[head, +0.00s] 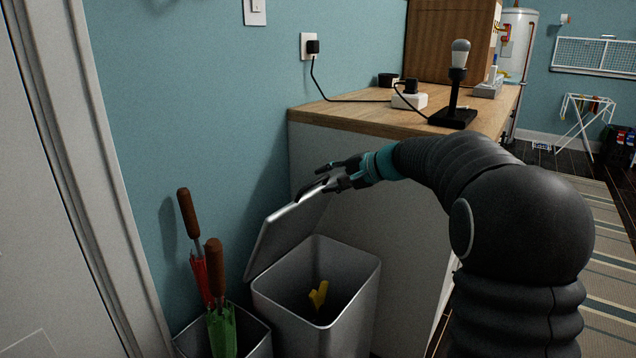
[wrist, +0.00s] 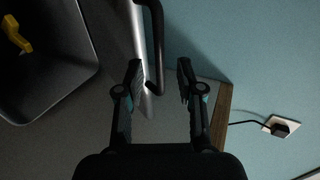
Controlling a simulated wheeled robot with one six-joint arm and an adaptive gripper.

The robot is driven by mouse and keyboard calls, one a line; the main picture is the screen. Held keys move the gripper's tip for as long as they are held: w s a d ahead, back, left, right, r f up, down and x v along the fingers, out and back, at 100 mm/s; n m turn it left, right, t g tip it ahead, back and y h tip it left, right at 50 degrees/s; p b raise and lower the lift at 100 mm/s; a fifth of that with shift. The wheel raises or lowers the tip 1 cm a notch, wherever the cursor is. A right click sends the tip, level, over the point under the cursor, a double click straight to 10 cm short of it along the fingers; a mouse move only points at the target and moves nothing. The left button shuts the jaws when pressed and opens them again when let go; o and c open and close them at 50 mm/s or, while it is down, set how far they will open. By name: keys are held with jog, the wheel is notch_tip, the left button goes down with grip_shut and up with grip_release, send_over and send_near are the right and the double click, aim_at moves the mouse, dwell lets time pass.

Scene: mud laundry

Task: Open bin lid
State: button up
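The grey bin (head: 345,325) stands against the wall and its lid (head: 285,235) is up, tilted back towards the wall at the left. The bin's mouth is uncovered, and a yellow item (head: 318,297) lies inside; it also shows in the wrist view (wrist: 16,36). My gripper (head: 322,180) is at the lid's upper edge. In the wrist view, its two fingers (wrist: 160,80) are spread apart. A dark bar handle (wrist: 158,45) on the lid reaches between them, and the left finger is close to the lid's edge; I cannot tell whether they touch.
A holder (head: 255,345) with a red umbrella (head: 202,280) and a green umbrella (head: 222,332) stands left of the bin. A wooden counter (head: 345,113) with a lamp (head: 457,90) is behind and right. A wall outlet (wrist: 281,126) shows in the wrist view.

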jog(key=v, duration=0.7)
jog(key=shift+s+d, duration=0.2)
jog(key=shift+d, duration=0.05)
jog(key=s+d+f+n+g+h, duration=0.1)
jog(key=s+d+f+g+h, duration=0.25)
jog(key=s+f, duration=0.75)
jog(key=s+f+n+t+h, duration=0.1)
jog(key=s+n+h, duration=0.5)
jog(key=s, duration=2.1)
jog(key=shift+s+a+f+n, duration=0.15)
jog(key=shift+s+f+n, duration=0.15)
jog(key=shift+f, duration=0.2)
jog(key=shift+h, duration=0.25)
jog(key=shift+c, duration=0.2)
grip_shut()
